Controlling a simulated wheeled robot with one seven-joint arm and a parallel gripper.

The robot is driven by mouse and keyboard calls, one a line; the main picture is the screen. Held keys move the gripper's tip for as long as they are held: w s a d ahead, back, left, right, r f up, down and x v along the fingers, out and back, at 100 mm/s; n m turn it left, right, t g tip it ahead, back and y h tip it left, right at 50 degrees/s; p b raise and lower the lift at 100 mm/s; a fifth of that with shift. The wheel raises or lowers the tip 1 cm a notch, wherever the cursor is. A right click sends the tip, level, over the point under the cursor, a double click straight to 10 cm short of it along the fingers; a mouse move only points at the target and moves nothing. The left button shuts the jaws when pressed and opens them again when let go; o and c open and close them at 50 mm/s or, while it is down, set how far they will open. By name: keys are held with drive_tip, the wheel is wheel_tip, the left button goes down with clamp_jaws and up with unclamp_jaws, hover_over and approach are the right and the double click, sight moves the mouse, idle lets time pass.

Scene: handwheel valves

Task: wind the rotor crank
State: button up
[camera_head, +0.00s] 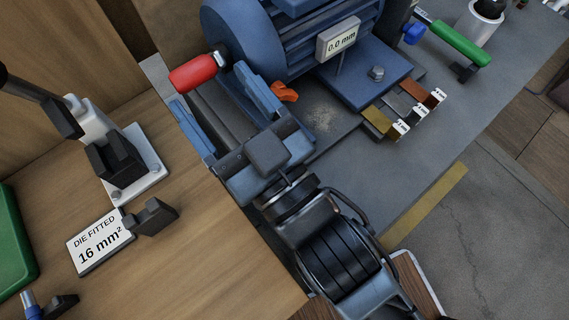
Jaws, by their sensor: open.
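A blue ribbed motor (300,45) stands on the grey bench top. A red grip (196,73) with a dark collar sticks out from its left side; it looks like the rotor crank's handle. Its link to the rotor is mostly hidden. My gripper (208,90) is open, with its two blue-grey fingers spread apart and pointing toward the red grip. The grip lies just beyond or between the fingertips; I cannot tell whether they touch it. My wrist hides part of the bench.
A display (339,40) reads 0.0 mm. A green handle (460,43) is at upper right. A sign (100,243) reads "DIE FITTED 16 mm²" beside a clamp tool (118,160).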

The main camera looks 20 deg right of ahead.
drive_tip(key=s+d, duration=0.3)
drive_tip(key=s, duration=0.8)
drive_tip(key=shift+b, duration=0.45)
drive_tip(key=shift+w+d+r, duration=0.1)
drive_tip(key=shift+w, duration=0.05)
